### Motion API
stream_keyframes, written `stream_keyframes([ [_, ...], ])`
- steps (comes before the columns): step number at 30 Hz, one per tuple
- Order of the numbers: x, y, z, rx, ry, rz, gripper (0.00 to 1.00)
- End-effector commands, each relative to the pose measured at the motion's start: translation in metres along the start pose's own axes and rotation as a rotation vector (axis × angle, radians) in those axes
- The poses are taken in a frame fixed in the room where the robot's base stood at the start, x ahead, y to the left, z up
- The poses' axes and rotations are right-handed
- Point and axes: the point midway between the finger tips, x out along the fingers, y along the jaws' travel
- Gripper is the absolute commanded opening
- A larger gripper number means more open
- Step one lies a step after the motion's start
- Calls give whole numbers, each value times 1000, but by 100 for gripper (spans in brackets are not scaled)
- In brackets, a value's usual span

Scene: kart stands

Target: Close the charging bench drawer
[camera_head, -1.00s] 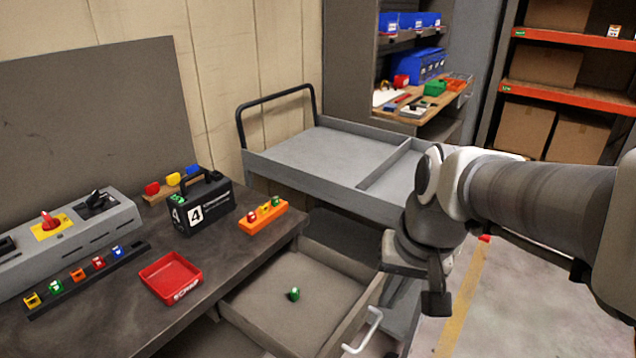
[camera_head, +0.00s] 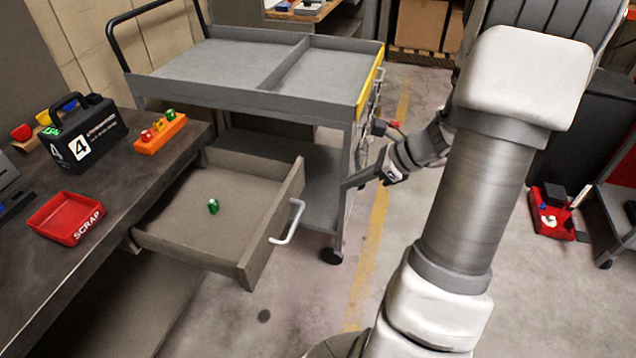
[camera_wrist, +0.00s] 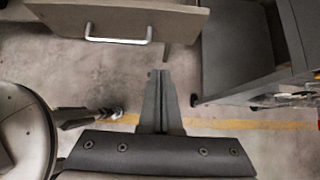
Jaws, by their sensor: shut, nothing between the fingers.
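The charging bench drawer (camera_head: 250,266) is pulled open at the right end of the dark bench (camera_head: 115,210). It has a pale handle (camera_head: 291,222) on its front. A small green object (camera_head: 213,206) lies on the drawer floor. My gripper (camera_head: 347,185) is shut and empty, in front of the drawer and to the right of the handle, apart from it. In the wrist view the closed fingertips (camera_wrist: 158,74) point toward the drawer front (camera_wrist: 180,20), below and right of the handle (camera_wrist: 118,40).
A grey cart (camera_head: 215,92) stands just behind the drawer, near my gripper. On the bench are a red SCRAP tray (camera_head: 66,217), a black number 4 case (camera_head: 90,135) and an orange holder (camera_head: 160,134). The floor (camera_head: 300,310) before the drawer is clear.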

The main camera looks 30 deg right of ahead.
Motion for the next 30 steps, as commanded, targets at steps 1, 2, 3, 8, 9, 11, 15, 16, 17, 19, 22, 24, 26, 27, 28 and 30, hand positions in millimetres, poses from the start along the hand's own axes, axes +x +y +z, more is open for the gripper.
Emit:
stream_keyframes([
  [1,8,1,-1,-2,-1,4,0],
  [2,13,1,-1,-4,0,5,0],
  [3,20,1,-2,-4,1,5,0],
  [8,55,2,-2,-7,1,6,0],
  [9,64,2,-2,-8,0,8,0],
  [11,77,2,-3,-7,1,7,0],
  [15,102,2,2,-11,1,6,0],
  [16,104,2,7,-12,1,5,0],
  [17,107,2,11,-11,2,5,0],
  [19,114,2,17,-12,3,5,0],
  [22,119,2,24,-10,3,5,0],
  [24,121,2,27,-10,3,4,0],
  [26,122,2,28,-9,3,3,0],
  [27,122,2,28,-8,3,3,0],
  [28,122,2,29,-8,3,3,0],
  [30,122,2,29,-8,3,3,0],
])
